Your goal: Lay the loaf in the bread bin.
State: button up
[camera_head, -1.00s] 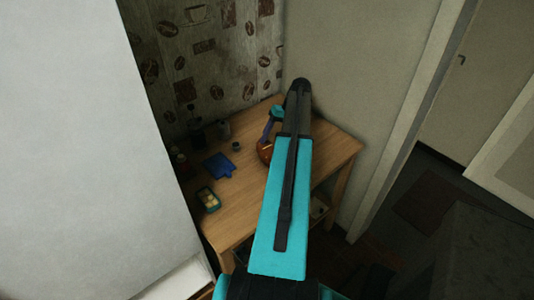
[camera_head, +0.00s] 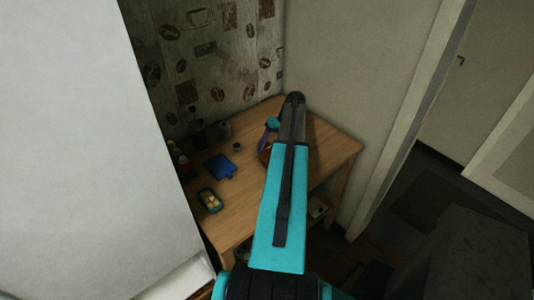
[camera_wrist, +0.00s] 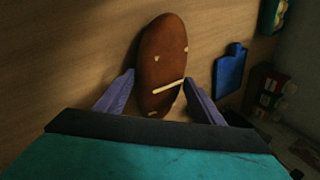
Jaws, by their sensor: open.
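The loaf (camera_wrist: 165,52) is a long brown oval with a few pale marks. It lies on the wooden table in the wrist view. My gripper (camera_wrist: 158,78) is open, with one purple finger on each side of the loaf's near half. I cannot tell whether the fingers touch it. In the head view the loaf (camera_head: 264,155) shows only as a brown edge, mostly hidden behind my arm, with my gripper (camera_head: 269,138) at it. I cannot make out a bread bin in either view.
The wooden table (camera_head: 237,207) stands in a corner against the walls. A blue board (camera_head: 221,167) and a small teal tray with yellowish items (camera_head: 209,200) lie left of the loaf. A small dark cup (camera_head: 237,147) and several dark containers stand toward the back left.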

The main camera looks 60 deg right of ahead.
jog(key=shift+w+a+f, duration=0.1)
jog(key=shift+f, duration=0.25)
dwell(0.3)
jog(key=c, duration=1.1)
jog(key=shift+r, duration=0.2)
jog(key=shift+r+b, duration=0.85)
jog(key=shift+r, duration=0.15)
jog(key=shift+s+a+r+b, duration=0.25)
jog(key=shift+a+r+b, duration=0.2)
jog(key=shift+r, duration=0.1)
jog(key=s+a+b, duration=0.1)
jog(key=s+a, duration=0.1)
jog(key=a, duration=0.1)
jog(key=s+a+b, duration=0.2)
jog(key=a, duration=0.2)
jog(key=s+a+r+b, duration=0.1)
jog(key=s+a, duration=0.1)
jog(key=a, duration=0.1)
jog(key=shift+s+a+r, duration=0.1)
jog(key=shift+s+a, duration=0.05)
jog(key=shift+s, duration=0.2)
jog(key=shift+s+a+r+b, duration=0.1)
jog(key=shift+s+a+b, duration=0.25)
jog(key=shift+a, duration=0.25)
jog(key=shift+s+a+r+b, duration=0.1)
jog(key=shift+s+a+b, duration=0.1)
jog(key=shift+s+a, duration=0.3)
